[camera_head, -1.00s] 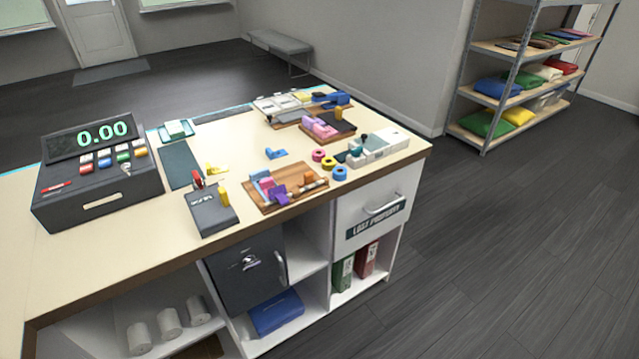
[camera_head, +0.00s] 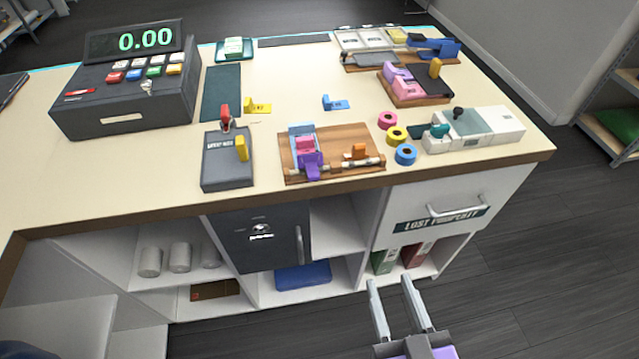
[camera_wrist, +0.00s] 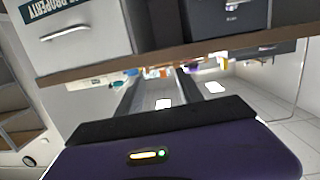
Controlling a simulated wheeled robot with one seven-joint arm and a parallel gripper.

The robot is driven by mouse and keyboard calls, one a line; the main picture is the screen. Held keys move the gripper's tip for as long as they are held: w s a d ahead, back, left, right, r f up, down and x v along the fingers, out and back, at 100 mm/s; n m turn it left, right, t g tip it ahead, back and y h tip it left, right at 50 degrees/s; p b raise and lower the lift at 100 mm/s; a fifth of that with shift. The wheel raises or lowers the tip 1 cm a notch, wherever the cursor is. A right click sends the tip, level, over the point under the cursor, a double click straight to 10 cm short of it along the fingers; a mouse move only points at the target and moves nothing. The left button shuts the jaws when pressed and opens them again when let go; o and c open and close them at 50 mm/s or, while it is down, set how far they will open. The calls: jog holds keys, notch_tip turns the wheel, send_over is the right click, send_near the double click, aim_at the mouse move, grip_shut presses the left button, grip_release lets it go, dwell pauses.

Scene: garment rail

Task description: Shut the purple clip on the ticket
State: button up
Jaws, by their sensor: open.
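A purple clip (camera_head: 311,166) is on the front wooden board (camera_head: 345,143) on the counter, beside pink and blue pieces (camera_head: 303,140). A paler lilac piece (camera_head: 396,73) is on the rear wooden board (camera_head: 421,99), with a pink piece (camera_head: 405,88). I cannot tell which piece is the ticket, or whether the purple clip is open or shut. My gripper (camera_head: 390,284) is open and empty, in front of the counter and to the right of the front board. Its two fingers also show in the wrist view (camera_wrist: 160,92), apart from everything.
A stapler-like dark block (camera_head: 228,165) stands left of the front board. Tape rings (camera_head: 405,154) and a white device (camera_head: 475,128) are at the right. The counter's front edge (camera_head: 300,202) and the drawer (camera_head: 440,200) face my gripper. The cash register (camera_head: 125,90) is at the left.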

jog(key=b, duration=0.3)
send_near(314, 178)
jog(key=s+d+f, duration=0.1)
jog(key=d+f, duration=0.4)
jog(key=shift+t+y, duration=0.5)
jog(key=shift+t, duration=0.2)
jog(key=w+a+r, duration=0.1)
jog(key=w+a, duration=0.1)
jog(key=w, duration=0.2)
jog(key=w+a+r, duration=0.1)
jog(key=w+a, duration=0.2)
jog(key=w+a+r, duration=0.1)
jog(key=w+a, duration=0.1)
jog(key=w, duration=0.2)
jog(key=shift+w+a+r+b, duration=0.25)
jog(key=shift+w+a+b, duration=0.05)
jog(key=shift+b, duration=0.05)
jog(key=shift+c, duration=0.4)
grip_shut()
